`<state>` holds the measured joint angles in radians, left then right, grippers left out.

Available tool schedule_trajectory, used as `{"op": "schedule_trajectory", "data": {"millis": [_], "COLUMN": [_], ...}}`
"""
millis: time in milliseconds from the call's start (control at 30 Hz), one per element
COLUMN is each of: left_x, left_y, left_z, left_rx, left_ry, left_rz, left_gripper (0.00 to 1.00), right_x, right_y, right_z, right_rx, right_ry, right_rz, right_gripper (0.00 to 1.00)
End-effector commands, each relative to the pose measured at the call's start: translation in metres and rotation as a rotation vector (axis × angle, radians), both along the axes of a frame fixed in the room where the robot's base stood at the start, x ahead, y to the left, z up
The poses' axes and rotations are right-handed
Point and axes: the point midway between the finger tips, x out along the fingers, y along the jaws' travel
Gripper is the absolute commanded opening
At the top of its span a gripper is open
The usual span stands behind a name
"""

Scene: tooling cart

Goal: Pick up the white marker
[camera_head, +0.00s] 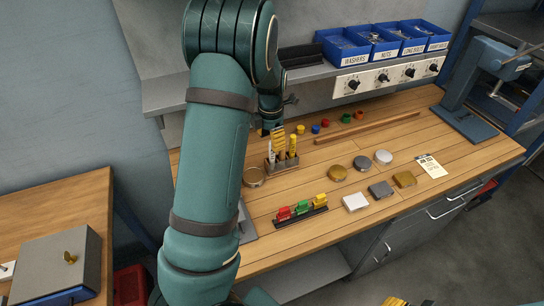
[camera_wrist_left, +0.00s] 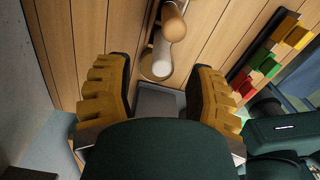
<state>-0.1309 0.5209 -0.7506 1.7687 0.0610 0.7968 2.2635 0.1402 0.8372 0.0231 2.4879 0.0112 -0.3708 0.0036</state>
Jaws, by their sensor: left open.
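My left gripper (camera_wrist_left: 158,88) is open, one yellow ridged finger on each side, with nothing gripped. In the head view my left gripper (camera_head: 285,143) points down over the small holder (camera_head: 284,164) on the bench; the fingers hide most of what stands there. A yellow bit of what looks like my right gripper (camera_head: 395,301) shows at the bottom edge.
A round tan lid-like disc (camera_head: 254,177) lies left of the holder. Red, green and yellow blocks sit on a dark rail (camera_head: 301,215) in front. Small coloured caps (camera_head: 316,129) and a long wooden strip (camera_head: 367,128) lie behind. A shelf with blue bins (camera_head: 343,47) overhangs the back.

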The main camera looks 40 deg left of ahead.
Motion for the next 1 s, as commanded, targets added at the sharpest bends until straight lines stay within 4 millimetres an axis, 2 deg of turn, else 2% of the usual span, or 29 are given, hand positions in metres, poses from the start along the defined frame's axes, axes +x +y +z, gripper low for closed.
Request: {"op": "schedule_trajectory", "data": {"millis": [267,600,867,1000], "left_x": [0.0,0.002,0.003,0.003], "left_y": [0.0,-0.002,-0.002,-0.002], "left_z": [-0.016,-0.06,-0.061,-0.061], "left_rx": [-0.001,0.0,0.001,0.001], "left_ry": [0.001,0.001,0.0,0.0], "left_rz": [0.0,0.001,0.001,0.001], "left_gripper": [0.55,0.55,0.54,0.05], "right_x": [0.0,0.0,0.0,0.0], "right_y": [0.0,0.0,0.0,0.0], "right_z": [-0.003,-0.011,-0.01,-0.01], "right_rx": [-0.001,-0.002,-0.002,-0.002], "right_ry": [0.0,0.0,0.0,0.0], "right_rz": [0.0,0.0,0.0,0.0], "right_gripper": [0.47,0.47,0.47,0.47]}}
